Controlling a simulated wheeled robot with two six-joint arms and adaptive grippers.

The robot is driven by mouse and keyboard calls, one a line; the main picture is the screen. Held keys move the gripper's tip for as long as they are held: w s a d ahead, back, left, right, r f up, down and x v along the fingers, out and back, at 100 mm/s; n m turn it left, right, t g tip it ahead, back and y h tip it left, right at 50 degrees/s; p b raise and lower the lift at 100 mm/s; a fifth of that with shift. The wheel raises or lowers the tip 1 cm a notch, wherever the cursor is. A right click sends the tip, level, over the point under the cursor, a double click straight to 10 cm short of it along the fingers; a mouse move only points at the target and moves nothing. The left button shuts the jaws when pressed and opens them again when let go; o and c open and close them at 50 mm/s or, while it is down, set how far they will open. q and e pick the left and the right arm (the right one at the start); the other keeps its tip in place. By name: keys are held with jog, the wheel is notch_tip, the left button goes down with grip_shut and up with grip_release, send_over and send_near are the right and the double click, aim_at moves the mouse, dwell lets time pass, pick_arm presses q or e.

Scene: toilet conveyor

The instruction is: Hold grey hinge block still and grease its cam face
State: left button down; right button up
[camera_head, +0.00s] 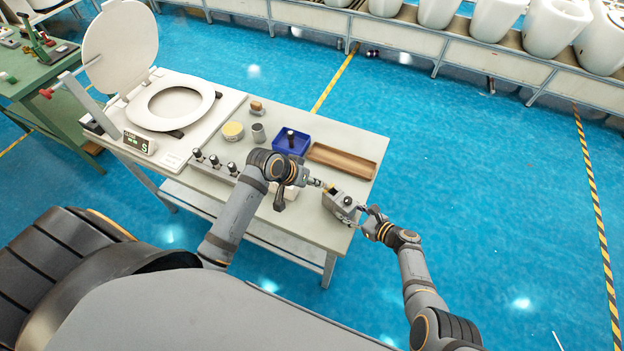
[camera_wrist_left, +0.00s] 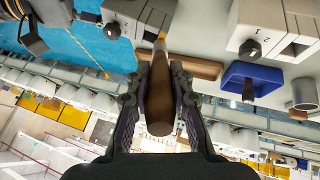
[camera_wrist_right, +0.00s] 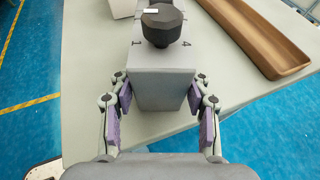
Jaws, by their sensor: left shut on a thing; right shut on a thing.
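The grey hinge block (camera_head: 338,205) is at the table's front right corner, its black knob on top. My right gripper (camera_head: 366,217) is shut on it, one finger on each side, as the right wrist view shows the block (camera_wrist_right: 160,82). My left gripper (camera_head: 317,182) is shut on a brush with a brown handle (camera_wrist_left: 160,105). The brush's yellowish tip (camera_head: 329,188) points at the block from the left; in the left wrist view it overlaps the block (camera_wrist_left: 135,14). I cannot tell whether the tip touches. The cam face is not clearly seen.
A brown wooden tray (camera_head: 342,162) and a blue bin (camera_head: 291,141) lie behind the block. A yellow-topped tub (camera_head: 233,131) and grey cylinder (camera_head: 258,133) stand farther left. Several black-knobbed fittings (camera_head: 214,161) line the front. A toilet seat (camera_head: 172,105) is at the left end.

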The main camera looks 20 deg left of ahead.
pick_arm(q)
jog(key=shift+r, duration=3.55)
pick_arm(e)
jog(key=o, duration=1)
jog(key=shift+o, duration=0.2)
jog(key=v, duration=1.2)
